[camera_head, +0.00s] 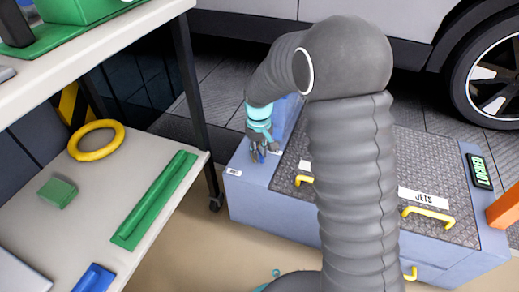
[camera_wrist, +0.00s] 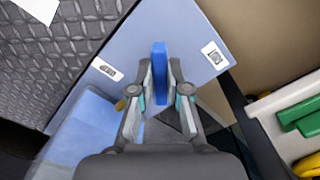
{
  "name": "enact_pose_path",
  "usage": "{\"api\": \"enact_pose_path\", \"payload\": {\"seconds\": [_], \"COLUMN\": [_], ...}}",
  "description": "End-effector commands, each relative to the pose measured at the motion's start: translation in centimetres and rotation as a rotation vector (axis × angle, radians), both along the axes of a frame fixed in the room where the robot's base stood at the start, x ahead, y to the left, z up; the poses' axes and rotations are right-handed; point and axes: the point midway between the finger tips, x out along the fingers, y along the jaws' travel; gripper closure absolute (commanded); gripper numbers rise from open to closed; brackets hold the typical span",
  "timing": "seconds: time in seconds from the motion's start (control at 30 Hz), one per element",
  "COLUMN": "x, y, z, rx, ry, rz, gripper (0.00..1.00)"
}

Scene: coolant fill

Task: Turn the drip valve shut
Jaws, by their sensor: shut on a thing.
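A narrow blue lever, which looks like the drip valve's handle (camera_wrist: 159,70), stands between my fingertips in the wrist view. My gripper (camera_wrist: 159,88) is shut on it, with one finger pad on each side. A small brass-coloured part (camera_wrist: 120,104) shows just left of the left finger; the rest of the valve is hidden behind the fingers. In the head view my gripper (camera_head: 260,155) points down at the left end of the blue-grey cabinet (camera_head: 270,205). The lever is too small there to tell its angle.
The cabinet has a dark tread-plate top (camera_head: 385,160) with yellow handles (camera_head: 428,214) and a JETS label. A workbench (camera_head: 90,215) at left holds a yellow ring (camera_head: 96,140) and a green bar (camera_head: 153,200). A car (camera_head: 440,45) stands behind. An orange post (camera_head: 507,208) is at right.

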Motion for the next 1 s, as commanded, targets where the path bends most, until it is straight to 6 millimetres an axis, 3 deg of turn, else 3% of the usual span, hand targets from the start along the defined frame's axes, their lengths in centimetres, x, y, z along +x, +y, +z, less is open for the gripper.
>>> {"api": "enact_pose_path", "payload": {"seconds": [0.6,1.0], "x": [-0.3,-0.1], "y": [2.0,2.8], "z": [0.1,0.1], "rx": [0.001,0.003], "ry": [-0.003,-0.003], "rz": [-0.562,-0.793], "gripper": [1.00,1.00]}}
